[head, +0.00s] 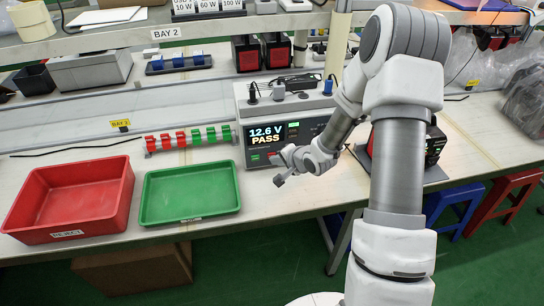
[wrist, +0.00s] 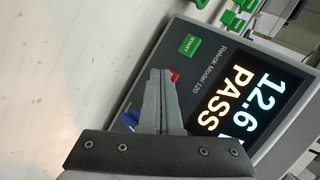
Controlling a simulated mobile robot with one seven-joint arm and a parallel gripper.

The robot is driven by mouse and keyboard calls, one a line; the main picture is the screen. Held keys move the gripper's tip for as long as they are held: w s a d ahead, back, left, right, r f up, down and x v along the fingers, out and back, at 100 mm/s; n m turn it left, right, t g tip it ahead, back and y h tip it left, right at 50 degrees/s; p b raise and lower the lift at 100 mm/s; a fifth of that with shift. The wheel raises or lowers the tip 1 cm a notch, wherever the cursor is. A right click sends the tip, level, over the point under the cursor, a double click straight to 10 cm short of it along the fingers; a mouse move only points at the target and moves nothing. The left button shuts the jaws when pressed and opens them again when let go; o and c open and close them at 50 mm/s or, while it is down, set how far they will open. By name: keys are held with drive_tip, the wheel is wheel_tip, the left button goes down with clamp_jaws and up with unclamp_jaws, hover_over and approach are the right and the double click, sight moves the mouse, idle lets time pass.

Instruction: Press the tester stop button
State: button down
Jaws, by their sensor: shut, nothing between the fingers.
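The tester (head: 312,108) is a grey box on the bench. Its lit display (head: 267,134) reads 12.6 V PASS, and the display also shows in the wrist view (wrist: 240,100). In the wrist view a green START button (wrist: 190,45) sits on the front panel. The red stop button (wrist: 174,77) is partly hidden behind my fingertips. My gripper (wrist: 162,72) is shut and empty, its tips at the red button's edge. I cannot tell whether they touch it. A blue part (wrist: 130,120) shows partly behind the fingers.
A green tray (head: 190,220) and a red reject bin (head: 68,233) stand left of the tester. A rack of red and green pieces (head: 188,138) lies behind the tray. Above runs a shelf (head: 115,38). Bare bench lies between tray and tester.

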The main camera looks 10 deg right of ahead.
drive_tip(key=shift+s, duration=0.55)
drive_tip(key=shift+s, duration=0.1)
drive_tip(key=shift+s, duration=2.9)
